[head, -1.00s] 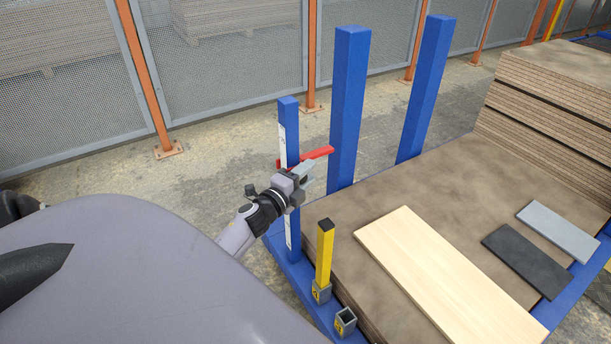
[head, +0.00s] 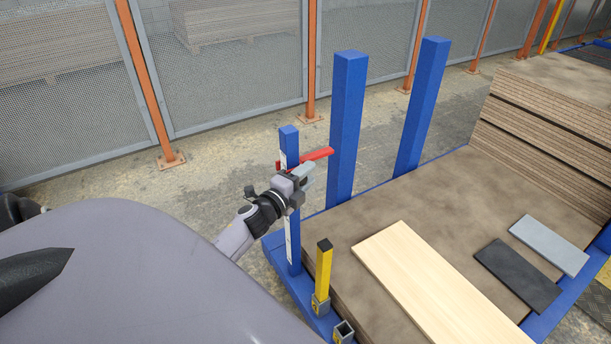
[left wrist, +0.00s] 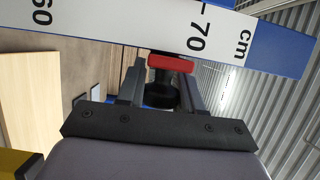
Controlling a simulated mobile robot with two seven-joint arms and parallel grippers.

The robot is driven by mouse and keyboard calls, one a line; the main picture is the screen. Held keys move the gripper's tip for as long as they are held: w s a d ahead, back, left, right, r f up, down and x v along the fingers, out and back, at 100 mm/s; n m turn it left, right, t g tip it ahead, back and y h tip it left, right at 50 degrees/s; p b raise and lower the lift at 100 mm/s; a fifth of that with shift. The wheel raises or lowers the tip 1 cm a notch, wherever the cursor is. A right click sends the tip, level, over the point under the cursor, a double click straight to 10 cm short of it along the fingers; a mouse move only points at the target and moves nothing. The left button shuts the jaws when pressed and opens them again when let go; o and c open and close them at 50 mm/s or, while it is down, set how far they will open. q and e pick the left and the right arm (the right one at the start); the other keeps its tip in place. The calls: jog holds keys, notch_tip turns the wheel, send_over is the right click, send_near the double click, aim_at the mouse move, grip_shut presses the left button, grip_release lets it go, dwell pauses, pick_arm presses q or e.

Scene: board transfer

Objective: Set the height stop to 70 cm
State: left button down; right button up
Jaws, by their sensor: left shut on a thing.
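The height stop has a red arm (head: 318,154) on a blue post (head: 291,145) with a white scale. In the left wrist view the stop's red part (left wrist: 172,62) lies against the scale (left wrist: 120,30) beside the 70 mark, its middle slightly toward the 60 side. Exact alignment is hard to tell at this angle. My left gripper (head: 301,180) is at the post, just below the red arm. Its fingers (left wrist: 160,88) are shut on the stop's black knob (left wrist: 164,97). My right gripper is not in view.
Two taller blue posts (head: 346,130) stand behind. A short yellow post (head: 323,272) stands in front. A pale board (head: 430,285), a black board (head: 517,276) and a grey board (head: 549,244) lie on the brown stack (head: 400,210). Mesh fencing (head: 230,60) runs behind.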

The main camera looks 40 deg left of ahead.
pick_arm(q)
jog(key=c, duration=0.8)
grip_release()
jog(key=shift+r, duration=0.45)
jog(key=shift+o, duration=0.2)
jog(key=shift+f, duration=0.15)
jog(key=shift+s, duration=0.25)
jog(key=s, duration=0.6)
jog(key=shift+s+d+p, duration=0.3)
jog(key=shift+d+p, duration=0.05)
jog(key=shift+p, duration=0.05)
